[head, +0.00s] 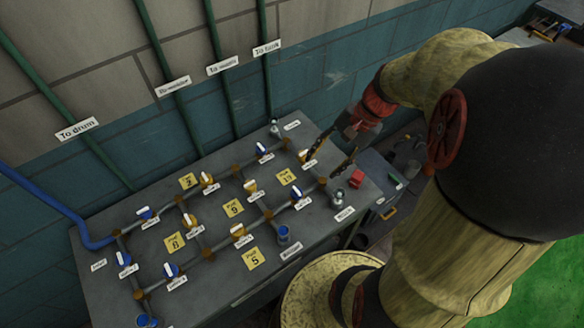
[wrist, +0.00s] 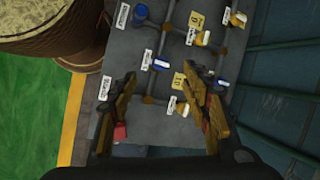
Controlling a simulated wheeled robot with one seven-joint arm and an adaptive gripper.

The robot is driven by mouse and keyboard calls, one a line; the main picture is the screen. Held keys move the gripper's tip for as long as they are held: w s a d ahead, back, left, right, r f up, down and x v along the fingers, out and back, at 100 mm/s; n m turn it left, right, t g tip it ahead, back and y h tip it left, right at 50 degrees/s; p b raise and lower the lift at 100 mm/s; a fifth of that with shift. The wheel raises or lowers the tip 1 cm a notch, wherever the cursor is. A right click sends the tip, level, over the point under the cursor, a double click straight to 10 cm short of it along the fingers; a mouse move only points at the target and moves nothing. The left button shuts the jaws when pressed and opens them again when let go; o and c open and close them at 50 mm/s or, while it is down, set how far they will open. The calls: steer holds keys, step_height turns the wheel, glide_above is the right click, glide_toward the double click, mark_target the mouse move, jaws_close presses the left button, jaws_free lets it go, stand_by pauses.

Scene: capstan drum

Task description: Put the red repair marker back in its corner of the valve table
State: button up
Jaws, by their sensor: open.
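A small red block (head: 356,179), which looks like the repair marker, sits on the grey valve table (head: 345,205) near its right end. My gripper (head: 328,160) hangs over the right part of the table, its dark and yellow fingers apart and empty. The red block is to the right of the fingers in the head view, not between them. In the wrist view my gripper (wrist: 160,80) is open over pipes and valves.
Pipes with blue and yellow valves (head: 250,187) and yellow number cards (head: 234,209) cover most of the table. A metal fitting (head: 338,196) stands close to the red block. A blue cup (head: 283,233) stands at the front edge. A wall with green pipes rises behind.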

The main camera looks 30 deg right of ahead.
steer(key=s+a+r+n+t+h, duration=0.3)
steer(key=s+a+r+n+h, duration=0.1)
steer(key=a+r+n, duration=0.8)
steer(key=shift+s+a+n+t+h, duration=0.4)
steer(key=shift+s+a, duration=0.2)
